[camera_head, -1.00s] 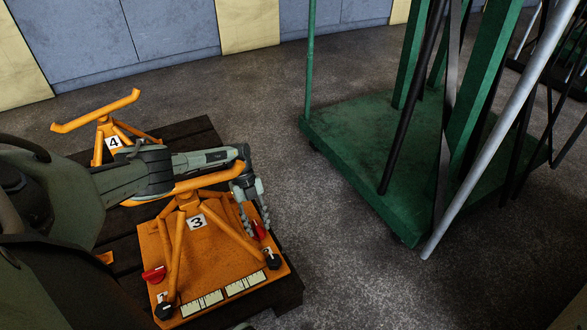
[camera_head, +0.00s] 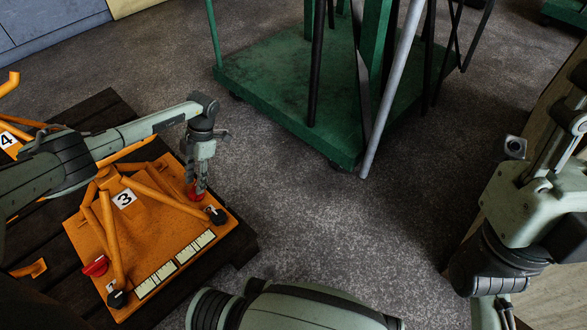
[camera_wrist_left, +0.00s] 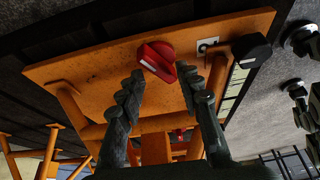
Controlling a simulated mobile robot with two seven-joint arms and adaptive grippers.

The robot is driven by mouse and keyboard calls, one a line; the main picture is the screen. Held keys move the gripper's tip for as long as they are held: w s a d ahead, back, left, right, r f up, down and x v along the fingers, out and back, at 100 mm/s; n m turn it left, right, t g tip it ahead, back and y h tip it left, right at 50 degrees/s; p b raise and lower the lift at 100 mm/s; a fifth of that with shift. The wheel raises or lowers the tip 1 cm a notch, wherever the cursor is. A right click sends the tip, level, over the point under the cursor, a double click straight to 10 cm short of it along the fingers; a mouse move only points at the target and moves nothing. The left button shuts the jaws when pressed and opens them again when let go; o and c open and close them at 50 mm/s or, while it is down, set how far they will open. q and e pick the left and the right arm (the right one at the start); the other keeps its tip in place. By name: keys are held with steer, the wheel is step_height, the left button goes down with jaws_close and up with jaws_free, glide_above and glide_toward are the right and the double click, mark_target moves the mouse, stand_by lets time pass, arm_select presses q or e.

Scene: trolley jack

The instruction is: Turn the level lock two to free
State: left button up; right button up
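An orange base plate (camera_head: 180,228) with a frame labelled 3 stands on dark slats at left. A red lock knob (camera_head: 192,192) sits at its far right corner, partly hidden by my left gripper (camera_head: 199,186). In the left wrist view the red knob (camera_wrist_left: 158,60) shows beside a small white label (camera_wrist_left: 207,45), its digit unreadable. My left gripper (camera_wrist_left: 163,82) is open, its two fingers apart, with the knob just beyond and between the tips. Contact is not visible. My right arm (camera_head: 500,260) is at the right; its fingers cannot be made out.
A black knob (camera_head: 216,215) stands close to the red one; it also shows in the left wrist view (camera_wrist_left: 251,50). Another red knob (camera_head: 96,266) and black knob (camera_head: 117,298) are at the plate's near left. A green cart (camera_head: 270,90) with leaning poles stands beyond open floor.

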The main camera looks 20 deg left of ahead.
arm_select(q)
steer(key=p+v, duration=0.1)
steer(key=v, duration=0.5)
steer(key=w+d+t+h+p, duration=0.1)
steer(key=d+h, duration=0.2)
steer(key=d, duration=0.5)
steer(key=w+d+r+n+t+h+p, duration=0.1)
steer(key=d+t+h+p, duration=0.1)
steer(key=d, duration=0.7)
steer(key=w+d+t+h+p, duration=0.1)
steer(key=d+h, duration=0.3)
steer(key=d, duration=0.5)
steer(key=shift+w+r+n+t, duration=0.25)
steer(key=shift+w+n+t, duration=0.05)
steer(key=shift+w+t, duration=0.1)
